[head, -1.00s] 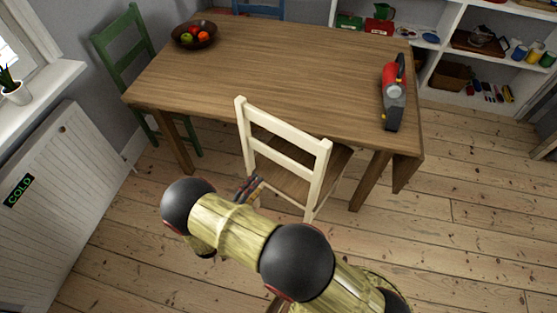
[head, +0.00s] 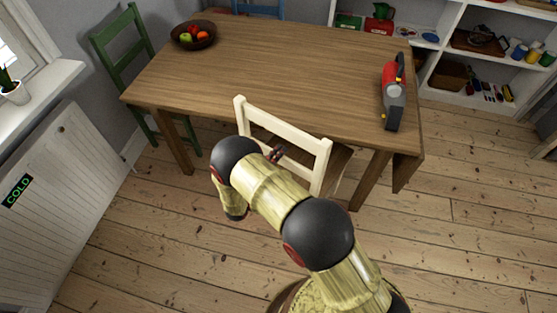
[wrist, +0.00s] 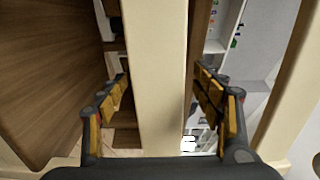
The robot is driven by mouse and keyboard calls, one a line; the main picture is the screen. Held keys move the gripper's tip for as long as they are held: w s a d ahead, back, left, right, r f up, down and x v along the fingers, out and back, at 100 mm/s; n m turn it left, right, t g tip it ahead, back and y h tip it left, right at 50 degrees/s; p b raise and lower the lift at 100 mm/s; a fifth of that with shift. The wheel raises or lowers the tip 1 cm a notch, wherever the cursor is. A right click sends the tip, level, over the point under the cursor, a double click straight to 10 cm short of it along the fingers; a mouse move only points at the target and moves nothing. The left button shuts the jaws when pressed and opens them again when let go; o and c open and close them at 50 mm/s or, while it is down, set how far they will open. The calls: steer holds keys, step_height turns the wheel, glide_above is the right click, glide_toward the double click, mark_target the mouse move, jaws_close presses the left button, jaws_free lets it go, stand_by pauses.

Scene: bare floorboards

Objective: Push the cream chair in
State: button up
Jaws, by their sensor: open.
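The cream chair (head: 297,135) stands at the near side of the wooden table (head: 270,70), its back towards me and its seat partly under the tabletop. My arm hides much of the chair's lower back and legs. My gripper (head: 276,154) is at the chair's back, just below the top rail. In the wrist view my gripper (wrist: 161,76) is open, with fingers on either side of a cream bar of the chair (wrist: 160,120). I see gaps between the bar and the fingers.
A fruit bowl (head: 194,36) and a red and grey appliance (head: 393,95) stand on the table. A green chair (head: 124,62) is at the left end, a blue chair (head: 258,9) behind. Shelves (head: 470,60) stand at the back right. Floor at the right is clear.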

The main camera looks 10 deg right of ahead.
steer(key=shift+c, duration=0.9)
steer(key=shift+w, duration=0.1)
steer(key=c, duration=1.5)
steer(key=shift+r, duration=0.1)
jaws_close()
